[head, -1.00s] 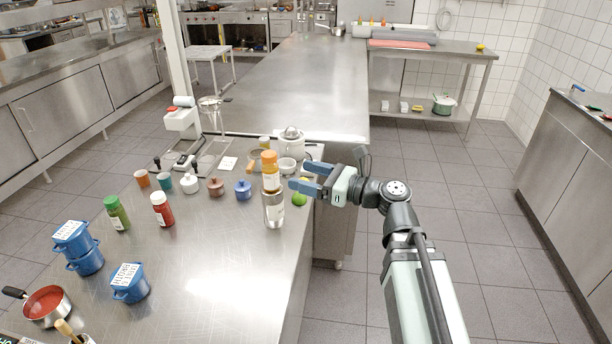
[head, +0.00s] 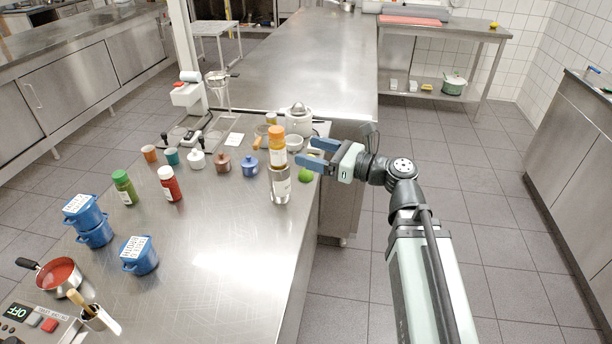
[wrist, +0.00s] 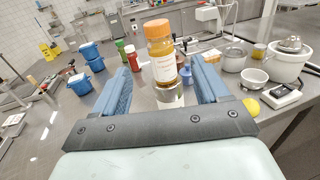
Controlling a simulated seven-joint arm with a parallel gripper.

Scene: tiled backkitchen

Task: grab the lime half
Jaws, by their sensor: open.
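A green lime piece (head: 306,175) lies near the right edge of the steel counter in the head view, just right of a clear, orange-capped bottle stack. I cannot tell there whether it is a half or whole. My gripper (head: 305,150) is open and empty, its blue fingers reaching left above and just behind the lime in the picture. In the wrist view the open fingers (wrist: 161,68) point toward the orange-capped jar (wrist: 160,50), and the lime is not visible there. A yellow fruit (wrist: 251,107) shows right of the right finger.
An orange-capped jar (head: 277,145) on a clear container (head: 280,186) stands close left of the fingers. Small pots (head: 222,163), a white juicer (head: 298,120) and a white cup (head: 294,142) are behind. The counter's front middle is clear.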

